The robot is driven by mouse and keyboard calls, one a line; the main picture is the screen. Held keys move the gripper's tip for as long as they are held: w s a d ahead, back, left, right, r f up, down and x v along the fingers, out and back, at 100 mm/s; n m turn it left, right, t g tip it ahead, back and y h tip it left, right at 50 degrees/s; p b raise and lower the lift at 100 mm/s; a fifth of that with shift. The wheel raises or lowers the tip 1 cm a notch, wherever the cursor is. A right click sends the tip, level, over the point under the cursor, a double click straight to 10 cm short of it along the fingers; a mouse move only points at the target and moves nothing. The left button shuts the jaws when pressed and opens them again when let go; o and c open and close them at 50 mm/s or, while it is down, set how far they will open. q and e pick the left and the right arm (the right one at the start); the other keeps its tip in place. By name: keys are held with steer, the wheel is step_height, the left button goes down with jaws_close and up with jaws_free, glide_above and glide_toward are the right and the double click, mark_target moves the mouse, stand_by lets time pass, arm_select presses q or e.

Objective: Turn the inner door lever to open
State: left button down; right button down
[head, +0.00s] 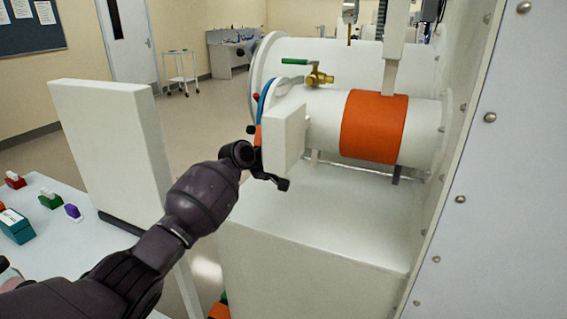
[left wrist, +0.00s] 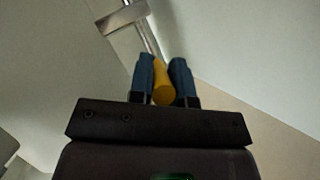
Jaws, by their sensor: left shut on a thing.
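My left gripper (left wrist: 164,68) is shut on the yellow grip (left wrist: 162,86) of a metal lever (left wrist: 148,34) in the left wrist view. One blue finger lies on each side of the grip. The metal rod runs up from the grip to a bracket on a pale surface. In the head view my left arm reaches in from the lower left, and its dark hand (head: 270,179) is at a white block (head: 284,140) on the near end of the white cylinder (head: 322,112). The lever grip cannot be made out there. My right gripper is not in view.
The cylinder has an orange band (head: 374,127) and a brass valve with a green handle (head: 297,62). A white riveted wall (head: 500,200) closes the right side. A white upright panel (head: 108,150) and a table with small items (head: 15,227) stand left.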

arm_select(q)
steer(key=shift+r, duration=0.1)
steer(key=c, duration=1.4)
jaws_free()
steer(key=o, duration=0.3)
steer(key=shift+s+a+r, duration=0.25)
steer(key=shift+s+a, duration=0.1)
steer(key=p+v, duration=0.2)
steer(key=v, duration=0.7)
steer(key=shift+s+a, duration=0.2)
steer(key=shift+s, duration=0.1)
